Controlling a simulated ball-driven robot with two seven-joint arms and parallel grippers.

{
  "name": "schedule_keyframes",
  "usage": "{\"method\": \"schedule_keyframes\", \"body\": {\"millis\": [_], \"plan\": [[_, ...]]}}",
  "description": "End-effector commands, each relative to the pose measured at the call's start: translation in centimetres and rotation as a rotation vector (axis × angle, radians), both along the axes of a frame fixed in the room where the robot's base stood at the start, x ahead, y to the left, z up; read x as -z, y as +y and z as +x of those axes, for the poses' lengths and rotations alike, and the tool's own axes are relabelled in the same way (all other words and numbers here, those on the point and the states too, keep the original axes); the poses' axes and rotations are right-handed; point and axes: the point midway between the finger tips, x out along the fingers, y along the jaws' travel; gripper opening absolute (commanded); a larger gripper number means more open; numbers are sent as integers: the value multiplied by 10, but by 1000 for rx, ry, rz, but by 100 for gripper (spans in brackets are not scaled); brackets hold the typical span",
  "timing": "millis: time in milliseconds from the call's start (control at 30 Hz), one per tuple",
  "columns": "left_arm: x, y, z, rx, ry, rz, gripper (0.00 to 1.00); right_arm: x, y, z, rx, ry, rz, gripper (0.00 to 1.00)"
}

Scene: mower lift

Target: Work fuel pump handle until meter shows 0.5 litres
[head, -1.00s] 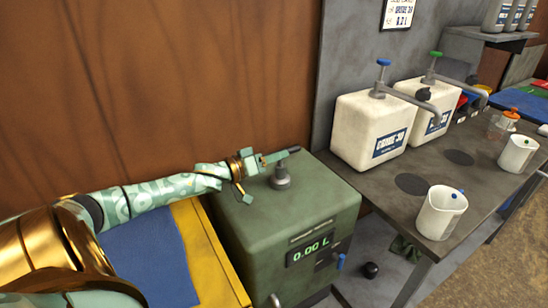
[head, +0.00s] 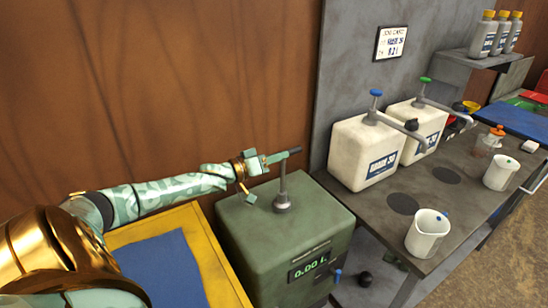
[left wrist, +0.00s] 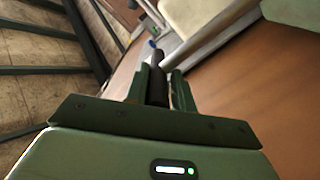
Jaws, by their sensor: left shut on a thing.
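The green fuel pump box (head: 262,240) stands in the middle of the head view. Its meter (head: 308,266) reads 0.00 L. A grey rod rises from the top of the box to the dark pump handle (head: 290,151), which stands well above the lid. My left gripper (head: 268,160) is shut on the handle from the left. In the left wrist view, the dark handle (left wrist: 157,78) sits between the fingers of my left gripper (left wrist: 155,92). My right gripper is in neither view.
A grey bench (head: 385,222) to the right holds two white pump jugs (head: 366,152), (head: 415,133) and two white beakers (head: 428,232), (head: 500,172). A yellow-edged surface with a blue mat (head: 158,268) lies left of the box. A brown wall (head: 150,90) stands behind.

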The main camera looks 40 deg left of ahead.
Motion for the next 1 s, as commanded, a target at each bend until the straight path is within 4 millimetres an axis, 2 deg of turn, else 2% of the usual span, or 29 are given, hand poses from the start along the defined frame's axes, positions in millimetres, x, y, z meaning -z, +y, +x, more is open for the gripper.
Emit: {"method": "schedule_keyframes", "body": {"millis": [33,300,333,400,767,867,1000], "plan": [[-7,-3,1,7,-11,-10,0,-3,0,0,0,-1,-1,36],[-7,-2,1,7,-13,-11,0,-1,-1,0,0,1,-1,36],[-7,-2,1,7,-13,-11,27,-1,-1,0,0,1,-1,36],[-6,-2,1,7,-13,-10,41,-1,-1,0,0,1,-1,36],[-3,0,-4,3,-4,-5,41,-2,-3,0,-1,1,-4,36],[-3,4,-14,2,-2,-3,41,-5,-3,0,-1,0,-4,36],[-3,10,-39,3,0,-3,41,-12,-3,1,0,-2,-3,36]]}}
